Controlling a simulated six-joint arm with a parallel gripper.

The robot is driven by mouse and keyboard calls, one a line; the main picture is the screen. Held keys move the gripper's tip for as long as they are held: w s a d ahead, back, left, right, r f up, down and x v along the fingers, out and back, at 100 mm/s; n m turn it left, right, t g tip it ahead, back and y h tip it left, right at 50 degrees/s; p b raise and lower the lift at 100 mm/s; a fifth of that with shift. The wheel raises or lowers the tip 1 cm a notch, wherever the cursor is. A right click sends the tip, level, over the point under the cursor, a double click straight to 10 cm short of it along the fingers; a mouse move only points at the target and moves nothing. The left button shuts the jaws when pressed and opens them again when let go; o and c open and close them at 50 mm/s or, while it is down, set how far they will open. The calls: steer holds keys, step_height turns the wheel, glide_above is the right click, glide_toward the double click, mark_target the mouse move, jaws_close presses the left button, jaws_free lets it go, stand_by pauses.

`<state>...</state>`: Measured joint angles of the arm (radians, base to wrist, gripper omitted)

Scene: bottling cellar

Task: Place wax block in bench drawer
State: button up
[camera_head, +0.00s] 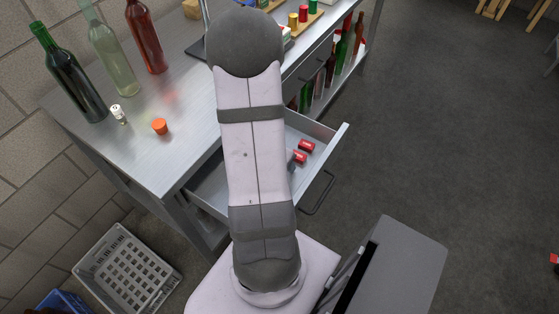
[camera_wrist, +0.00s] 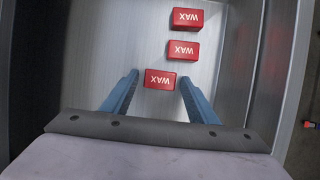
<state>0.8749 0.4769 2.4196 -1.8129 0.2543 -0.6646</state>
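The bench drawer (camera_head: 337,141) is pulled open, and its bare metal floor (camera_wrist: 215,92) shows in the wrist view. Three red blocks marked WAX lie inside: a far one (camera_wrist: 188,19), a middle one (camera_wrist: 182,50) and a near one (camera_wrist: 160,79). In the head view, two red blocks show in the drawer, one (camera_head: 306,145) behind the other (camera_head: 300,157); my arm hides the rest. My gripper (camera_wrist: 159,76) is open inside the drawer.
Bottles (camera_head: 112,60), an orange cap (camera_head: 159,126) and a small white item (camera_head: 118,113) stand on the bench top (camera_head: 180,150). A grey crate (camera_head: 125,270) is on the floor at lower left. A red item (camera_head: 555,259) lies on the floor at far right.

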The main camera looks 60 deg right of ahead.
stand_by(0.3)
steer(key=shift+a+r+p, duration=0.1)
steer(key=shift+r+p, duration=0.35)
steer(key=shift+r, duration=0.1)
steer(key=p+v, duration=0.7)
steer(key=v, duration=0.4)
steer(key=shift+a+r, duration=0.1)
steer(key=shift+a, duration=0.1)
steer(key=w+a+r+m+y, duration=0.2)
steer(key=a+r+m, duration=0.2)
steer(key=a+m, duration=0.5)
steer(key=w+a+r+m+y, duration=0.2)
steer(key=a+m, duration=0.7)
steer(key=a, duration=0.8)
steer(key=shift+w+r, duration=0.2)
steer(key=shift+r, duration=0.65)
